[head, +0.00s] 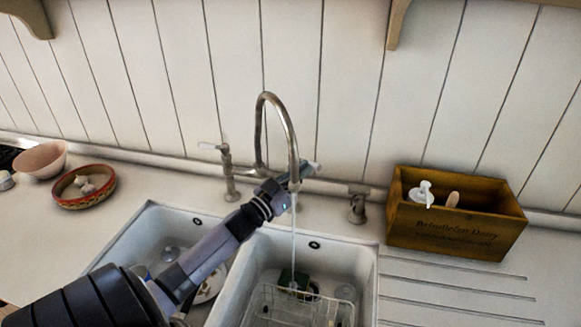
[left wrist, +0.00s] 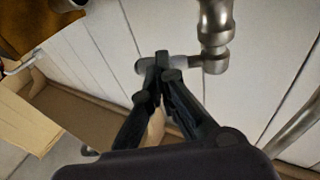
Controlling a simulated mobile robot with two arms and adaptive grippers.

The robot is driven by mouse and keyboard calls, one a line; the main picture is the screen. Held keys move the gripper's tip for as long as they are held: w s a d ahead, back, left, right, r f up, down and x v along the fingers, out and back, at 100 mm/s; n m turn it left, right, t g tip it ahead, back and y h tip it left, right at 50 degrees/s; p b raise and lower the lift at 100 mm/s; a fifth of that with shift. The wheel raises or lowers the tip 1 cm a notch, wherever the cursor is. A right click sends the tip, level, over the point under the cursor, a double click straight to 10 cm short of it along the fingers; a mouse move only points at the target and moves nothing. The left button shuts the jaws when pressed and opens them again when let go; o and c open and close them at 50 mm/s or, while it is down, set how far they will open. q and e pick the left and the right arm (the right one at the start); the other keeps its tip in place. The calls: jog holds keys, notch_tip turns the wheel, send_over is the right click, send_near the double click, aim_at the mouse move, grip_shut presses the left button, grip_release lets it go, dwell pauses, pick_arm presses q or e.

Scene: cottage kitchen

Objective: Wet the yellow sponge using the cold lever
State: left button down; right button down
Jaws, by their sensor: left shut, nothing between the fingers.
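The tap (head: 291,130) arches over the double sink, and a thin stream of water (head: 294,230) runs from its spout into the right basin. The stream falls on or near a dark green item (head: 292,277) with a small yellowish patch beside it; I cannot tell if this is the sponge. My left gripper (head: 300,178) is shut and empty behind the spout, at the right lever (head: 313,168). In the left wrist view its fingertips (left wrist: 163,70) overlap the lever's pale end (left wrist: 143,66); contact is unclear. The left lever (head: 209,146) stands apart. My right gripper is out of view.
A wire rack (head: 270,303) sits in the right basin. The left basin (head: 150,222) holds dishes, partly behind my arm. A wooden box (head: 455,232) with a pump bottle stands on the right. A red bowl (head: 70,202) and a pink bowl (head: 40,158) are on the left counter.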

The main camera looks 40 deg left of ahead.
pick_arm(q)
jog(key=shift+w+d, duration=0.15)
jog(key=shift+w, duration=0.4)
jog(key=shift+w+d, duration=0.15)
jog(key=shift+w, duration=0.35)
jog(key=shift+f, duration=0.2)
